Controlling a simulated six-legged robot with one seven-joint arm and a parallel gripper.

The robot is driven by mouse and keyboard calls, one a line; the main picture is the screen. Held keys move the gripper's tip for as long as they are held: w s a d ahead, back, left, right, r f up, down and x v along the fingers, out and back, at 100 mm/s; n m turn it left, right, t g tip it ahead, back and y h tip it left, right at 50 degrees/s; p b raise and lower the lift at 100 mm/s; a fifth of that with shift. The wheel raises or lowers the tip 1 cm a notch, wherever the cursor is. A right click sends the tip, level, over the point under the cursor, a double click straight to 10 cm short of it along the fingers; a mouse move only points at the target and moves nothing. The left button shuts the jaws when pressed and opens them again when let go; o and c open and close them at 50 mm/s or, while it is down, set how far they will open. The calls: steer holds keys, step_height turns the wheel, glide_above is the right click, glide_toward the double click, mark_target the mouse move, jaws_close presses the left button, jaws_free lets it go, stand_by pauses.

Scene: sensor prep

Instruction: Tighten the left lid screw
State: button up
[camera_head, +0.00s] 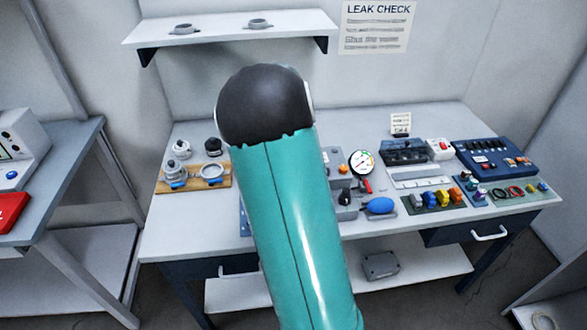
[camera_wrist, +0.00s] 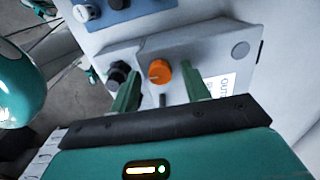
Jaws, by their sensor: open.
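In the wrist view, my gripper (camera_wrist: 158,82) is open, its two green fingers apart. A grey box (camera_wrist: 205,50) fills the middle of that view. An orange knob (camera_wrist: 159,72) on the box shows between the fingers; I cannot tell whether they touch it. I cannot pick out the left lid screw for certain in either view. In the head view, my teal arm hides the middle of the bench and my gripper. The orange knob also shows there (camera_head: 344,169), just right of the arm.
The white bench (camera_head: 180,225) is crowded. A wooden board (camera_head: 217,184) with metal rings lies left of my arm. A pressure gauge (camera_head: 361,163), a blue bulb (camera_head: 380,205) and a dark blue panel (camera_head: 480,145) stand to the right. A shelf (camera_head: 215,27) hangs behind.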

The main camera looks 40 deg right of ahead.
step_height(320, 180, up, 14)
steer(key=shift+f, duration=0.15)
stand_by(0.7)
steer(key=s+a+r+n+t, duration=0.1)
steer(key=s+a+r+n, duration=0.2)
steer(key=a+n, duration=0.45)
steer(key=s+a+r+n+t, duration=0.2)
steer(key=a+n, duration=0.2)
steer(key=a, duration=0.6)
steer(key=s+a+f+n+t, duration=0.1)
steer(key=s+a+n+t, duration=0.1)
steer(key=s+a+n, duration=0.9)
steer(key=a+n, duration=0.2)
steer(key=shift+s+a+t, duration=0.3)
steer(key=shift+a, duration=0.1)
